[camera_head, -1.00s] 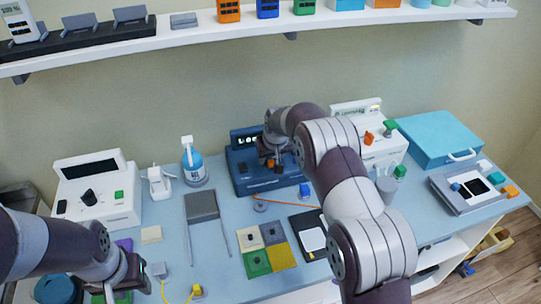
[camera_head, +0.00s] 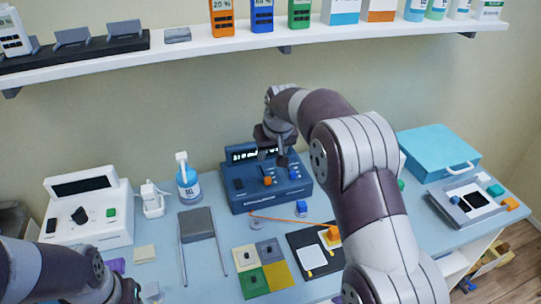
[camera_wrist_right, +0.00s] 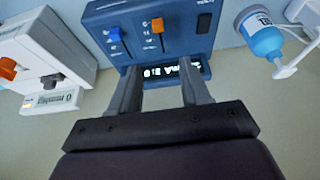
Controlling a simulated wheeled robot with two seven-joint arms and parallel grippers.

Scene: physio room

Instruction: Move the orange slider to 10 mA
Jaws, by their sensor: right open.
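The orange slider (camera_head: 267,181) is on the sloped front of the dark blue device (camera_head: 240,196), left of the blue controls. In the right wrist view the device is upside down, with the orange slider (camera_wrist_right: 157,25) beside a blue slider (camera_wrist_right: 115,35) and above the lit display (camera_wrist_right: 172,71). The display digits and scale marks are too small to read surely. My right gripper (camera_head: 283,160) is over the device. In the wrist view its fingers (camera_wrist_right: 159,68) are apart, empty, and short of the slider. My left gripper (camera_head: 130,291) is cut off at the bottom left.
A blue case (camera_head: 438,152) lies at the right. Coloured pads (camera_head: 277,275) lie in front. A shelf (camera_head: 200,50) runs above.

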